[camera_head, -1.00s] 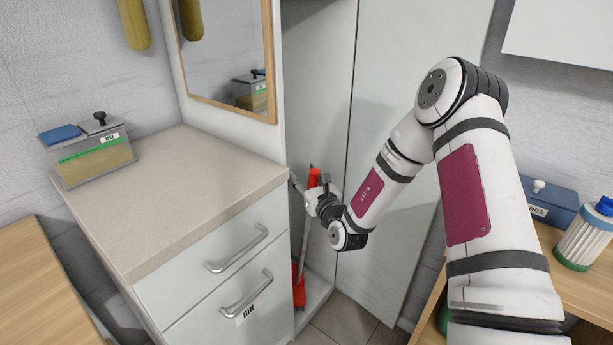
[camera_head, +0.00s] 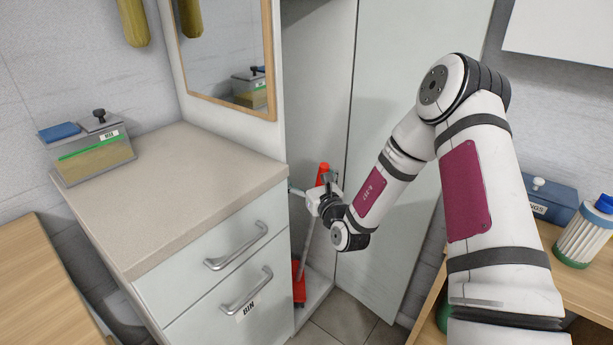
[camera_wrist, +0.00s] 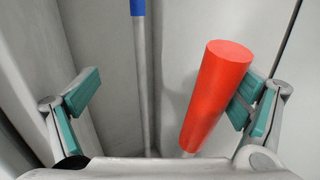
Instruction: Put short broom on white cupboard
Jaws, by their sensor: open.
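The short broom has a red grip (camera_head: 323,172), a grey stick and a red foot (camera_head: 298,284). It stands slightly tilted inside an open tall white cupboard. My gripper (camera_head: 322,196) is at the broom's upper part. In the wrist view my gripper (camera_wrist: 168,92) is open, with the red grip (camera_wrist: 217,92) between its fingers. The grip is close to the right finger and seems to touch it; the left finger is well apart from it. A white drawer cupboard (camera_head: 200,285) with a beige top (camera_head: 190,185) stands at left.
A blue-topped pole (camera_wrist: 140,70) stands behind the broom. A clear box (camera_head: 92,155) sits at the back left of the beige top, with the rest bare. The tall cupboard's door (camera_head: 405,170) is close behind my arm. A wooden shelf (camera_head: 585,285) is at right.

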